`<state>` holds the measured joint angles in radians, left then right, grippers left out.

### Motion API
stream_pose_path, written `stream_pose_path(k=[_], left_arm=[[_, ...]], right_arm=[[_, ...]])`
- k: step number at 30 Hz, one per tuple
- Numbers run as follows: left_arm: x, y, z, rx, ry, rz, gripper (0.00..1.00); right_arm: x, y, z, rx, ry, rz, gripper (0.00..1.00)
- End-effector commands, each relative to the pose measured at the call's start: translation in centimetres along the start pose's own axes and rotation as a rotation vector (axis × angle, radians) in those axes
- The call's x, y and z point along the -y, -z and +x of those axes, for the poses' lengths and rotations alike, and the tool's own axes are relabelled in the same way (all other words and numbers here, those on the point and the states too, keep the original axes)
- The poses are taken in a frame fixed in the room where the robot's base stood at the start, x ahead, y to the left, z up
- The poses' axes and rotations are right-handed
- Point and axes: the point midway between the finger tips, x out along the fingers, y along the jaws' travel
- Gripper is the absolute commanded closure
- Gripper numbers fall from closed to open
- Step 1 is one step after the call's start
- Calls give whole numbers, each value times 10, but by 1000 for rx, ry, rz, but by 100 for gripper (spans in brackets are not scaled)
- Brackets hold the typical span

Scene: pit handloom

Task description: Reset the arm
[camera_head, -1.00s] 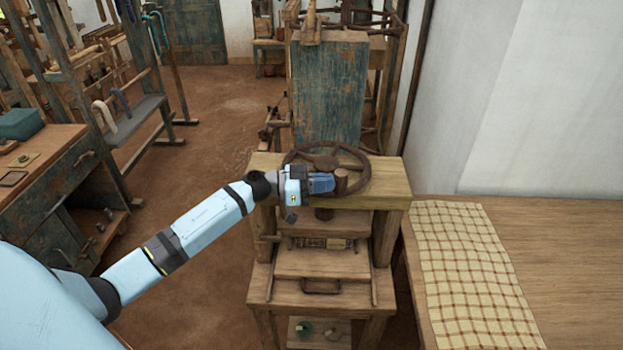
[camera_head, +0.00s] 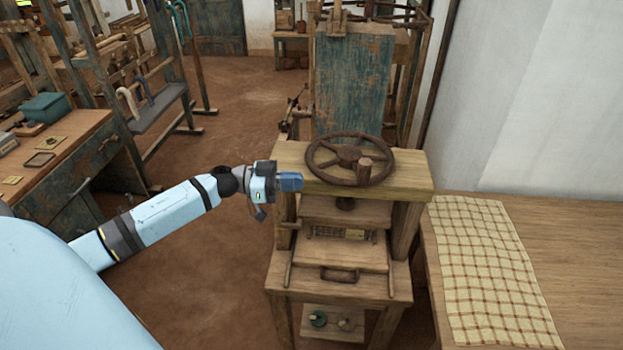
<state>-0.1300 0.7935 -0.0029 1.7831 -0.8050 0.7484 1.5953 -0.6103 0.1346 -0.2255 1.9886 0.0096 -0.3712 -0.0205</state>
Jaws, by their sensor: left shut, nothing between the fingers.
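My left arm comes in from the left, and its left gripper (camera_head: 291,182) is shut with nothing in it. The gripper is at the left end of the wooden press's top beam (camera_head: 410,188), in front of it in the picture. The gripper is to the left of the wheel and apart from the knob. My right gripper is not in view.
A table (camera_head: 580,232) with a checked cloth (camera_head: 490,265) stands right of the press. A workbench (camera_head: 85,131) with a green box (camera_head: 46,108) stands at the left. Bare floor (camera_head: 232,110) lies between. A weathered board (camera_head: 350,85) stands behind the press.

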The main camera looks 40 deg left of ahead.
Motion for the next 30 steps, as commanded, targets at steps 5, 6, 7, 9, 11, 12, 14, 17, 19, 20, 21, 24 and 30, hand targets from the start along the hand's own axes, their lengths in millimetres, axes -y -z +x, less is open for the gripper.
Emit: stream_pose_path(k=[5, 6, 7, 9, 11, 12, 14, 17, 19, 20, 21, 24, 30], left_arm=[[-1, 0, -4, -1, 0, -1, 100], [-1, 0, -4, -1, 0, -1, 100], [-1, 0, -4, -1, 0, -1, 100], [-2, 0, -4, -3, 2, -1, 100], [-5, -5, -2, -14, 14, -1, 100], [-10, -10, 0, -30, 35, -2, 100], [-20, -24, 6, -62, 85, 0, 100], [-48, -58, 16, -106, 239, -2, 100], [-74, -89, 21, -92, 378, -15, 100], [-87, -104, 23, -69, 436, -24, 100], [-104, -123, 25, -27, 507, -37, 100], [-156, -169, 29, 131, 635, -85, 100], [-252, -224, 37, 438, 658, -173, 100]], right_arm=[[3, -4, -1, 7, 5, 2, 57], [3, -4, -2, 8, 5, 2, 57], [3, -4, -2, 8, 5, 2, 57], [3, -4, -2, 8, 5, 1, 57], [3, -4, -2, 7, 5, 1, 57], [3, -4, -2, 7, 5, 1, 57], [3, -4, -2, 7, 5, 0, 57], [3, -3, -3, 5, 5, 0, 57], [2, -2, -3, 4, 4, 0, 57], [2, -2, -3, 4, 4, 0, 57], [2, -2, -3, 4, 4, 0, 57], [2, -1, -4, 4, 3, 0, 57], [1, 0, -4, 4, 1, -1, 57]])
